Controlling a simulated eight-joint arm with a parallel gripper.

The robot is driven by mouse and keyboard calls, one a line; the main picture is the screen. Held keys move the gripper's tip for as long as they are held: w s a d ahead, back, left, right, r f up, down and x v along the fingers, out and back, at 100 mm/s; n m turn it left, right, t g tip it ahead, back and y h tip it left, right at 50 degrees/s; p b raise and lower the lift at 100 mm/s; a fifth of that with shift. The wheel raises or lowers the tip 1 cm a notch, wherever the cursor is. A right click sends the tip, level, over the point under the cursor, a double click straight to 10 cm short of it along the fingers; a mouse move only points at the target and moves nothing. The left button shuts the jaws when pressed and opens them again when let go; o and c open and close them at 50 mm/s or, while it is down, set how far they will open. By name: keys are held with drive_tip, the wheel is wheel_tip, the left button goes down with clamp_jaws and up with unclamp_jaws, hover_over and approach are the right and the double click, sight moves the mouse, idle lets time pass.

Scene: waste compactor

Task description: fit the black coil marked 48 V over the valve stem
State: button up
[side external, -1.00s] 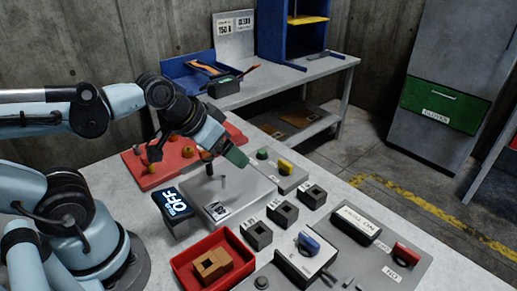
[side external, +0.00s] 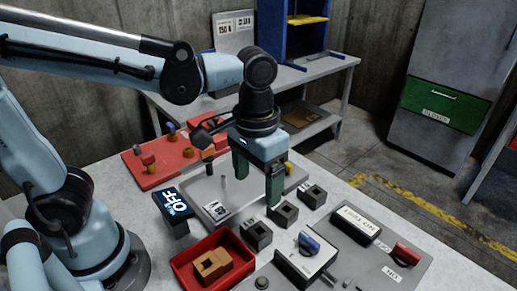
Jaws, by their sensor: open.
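Several dark block-shaped coils with square openings stand in a slanting row on the table: a far one (side external: 314,196), a middle one (side external: 285,213) and a near one (side external: 256,234). Their markings are too small to read, so I cannot tell which is 48 V. The thin upright valve stem (side external: 224,188) stands bare on a grey plate (side external: 202,190), left of my gripper. My gripper (side external: 257,188) points down with its green fingers apart and empty. Its right finger is in front of the plate's right side, close to the middle coil in the picture.
A red tray (side external: 182,263) holds a brown coil (side external: 211,266). A display (side external: 173,204) reading OFF stands left of the plate. A red board (side external: 150,172) with knobs lies behind. A grey panel (side external: 350,270) with blue and red handles fills the front right.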

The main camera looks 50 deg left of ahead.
sight(256, 227)
drive_tip(key=shift+s+a+f, duration=0.1)
drive_tip(key=shift+f, duration=5.85)
drive_tip(key=c, duration=0.9)
drive_tip(key=shift+c, duration=0.2)
drive_tip(key=shift+r, duration=0.1)
